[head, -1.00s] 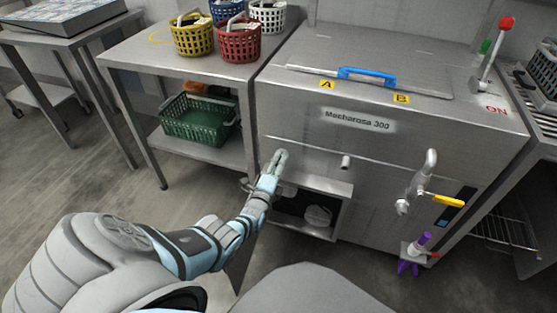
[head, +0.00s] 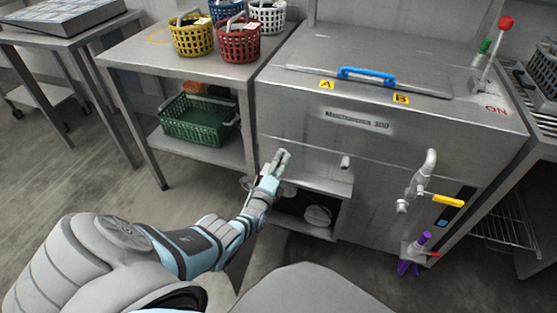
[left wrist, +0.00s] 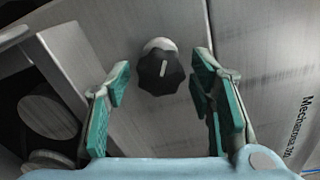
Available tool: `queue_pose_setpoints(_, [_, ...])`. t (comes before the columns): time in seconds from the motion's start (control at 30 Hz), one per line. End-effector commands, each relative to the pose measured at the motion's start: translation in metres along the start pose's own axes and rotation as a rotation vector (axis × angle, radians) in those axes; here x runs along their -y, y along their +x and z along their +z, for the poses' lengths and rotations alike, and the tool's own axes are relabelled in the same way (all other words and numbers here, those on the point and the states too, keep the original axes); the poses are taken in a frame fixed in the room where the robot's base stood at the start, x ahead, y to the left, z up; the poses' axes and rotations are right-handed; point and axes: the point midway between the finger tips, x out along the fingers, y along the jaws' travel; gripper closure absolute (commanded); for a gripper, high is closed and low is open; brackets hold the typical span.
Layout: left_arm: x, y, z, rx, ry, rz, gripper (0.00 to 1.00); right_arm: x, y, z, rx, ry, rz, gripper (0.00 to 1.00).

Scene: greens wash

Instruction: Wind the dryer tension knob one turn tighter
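The tension knob (left wrist: 162,72) is black and lobed, with a white pointer line, on a pale round base against the grey metal panel. It shows in the left wrist view between my left gripper's two fingers. My left gripper (left wrist: 160,80) is open, one green-padded finger on each side of the knob, with visible gaps. In the head view my left gripper (head: 278,160) is at the left front of the steel machine (head: 310,130), and it hides the knob. My right gripper is not in view.
A blue handle (head: 367,75) is on the machine's lid. A pipe with a yellow lever (head: 447,201) sticks out at its right front. An open shelf (head: 313,228) lies below my left gripper. A side table (head: 150,55) with coloured baskets stands left.

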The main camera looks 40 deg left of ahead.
Motion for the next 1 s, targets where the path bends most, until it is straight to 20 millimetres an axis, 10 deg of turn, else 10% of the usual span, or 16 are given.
queue_pose_setpoints(0.47, [-0.002,-0.01,0.002,0.005,0.003,-0.003,0.47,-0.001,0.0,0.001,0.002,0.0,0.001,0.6])
queue_pose_setpoints(1.0, [-0.001,-0.118,0.0,-0.001,0.0,0.001,0.47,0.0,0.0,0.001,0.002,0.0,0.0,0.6])
